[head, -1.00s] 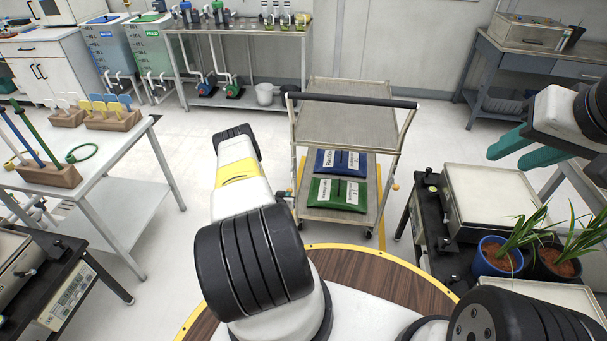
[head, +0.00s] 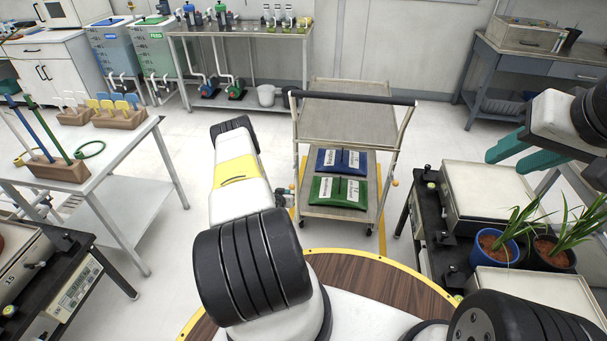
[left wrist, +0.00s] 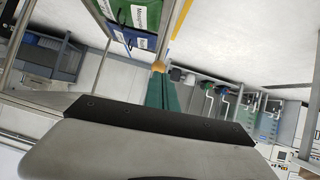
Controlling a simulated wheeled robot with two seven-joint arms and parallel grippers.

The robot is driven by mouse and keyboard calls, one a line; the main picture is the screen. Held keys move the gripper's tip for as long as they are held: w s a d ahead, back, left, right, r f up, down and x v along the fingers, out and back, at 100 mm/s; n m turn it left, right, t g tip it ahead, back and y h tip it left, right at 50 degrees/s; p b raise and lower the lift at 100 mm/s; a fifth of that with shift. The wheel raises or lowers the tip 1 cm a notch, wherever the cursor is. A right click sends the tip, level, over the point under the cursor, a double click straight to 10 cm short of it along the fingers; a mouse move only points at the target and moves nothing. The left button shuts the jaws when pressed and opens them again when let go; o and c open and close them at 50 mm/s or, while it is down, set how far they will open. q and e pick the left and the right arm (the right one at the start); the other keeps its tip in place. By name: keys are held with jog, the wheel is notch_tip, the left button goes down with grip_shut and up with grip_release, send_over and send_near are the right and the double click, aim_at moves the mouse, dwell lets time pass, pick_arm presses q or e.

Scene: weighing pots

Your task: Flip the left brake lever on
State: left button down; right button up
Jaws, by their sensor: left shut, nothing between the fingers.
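The trolley (head: 345,125) stands ahead in the head view, with a dark push bar along its near top edge. An orange knob (head: 395,183) shows at its right side. In the left wrist view an orange ball knob (left wrist: 158,66) sits beside the trolley's lower shelf, right at the tips of my left gripper (left wrist: 160,78). The gripper's teal fingers are shut with nothing between them; I cannot tell whether they touch the knob. My left arm mostly hides this gripper in the head view. My right gripper (head: 505,160) is open and empty at the right, away from the trolley.
Green (head: 334,190) and blue (head: 342,160) bags lie on the trolley's lower shelf. A bench with a balance (head: 490,195) and potted plants (head: 497,245) stands right. A white table (head: 120,160) with coloured rods stands left. The floor around the trolley is mostly clear.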

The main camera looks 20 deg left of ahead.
pick_arm(q)
jog(key=s+d, duration=0.1)
jog(key=s, duration=0.7)
jog(key=shift+s+d+r, duration=0.2)
jog(key=shift+s+r, duration=0.05)
jog(key=shift+r, duration=0.1)
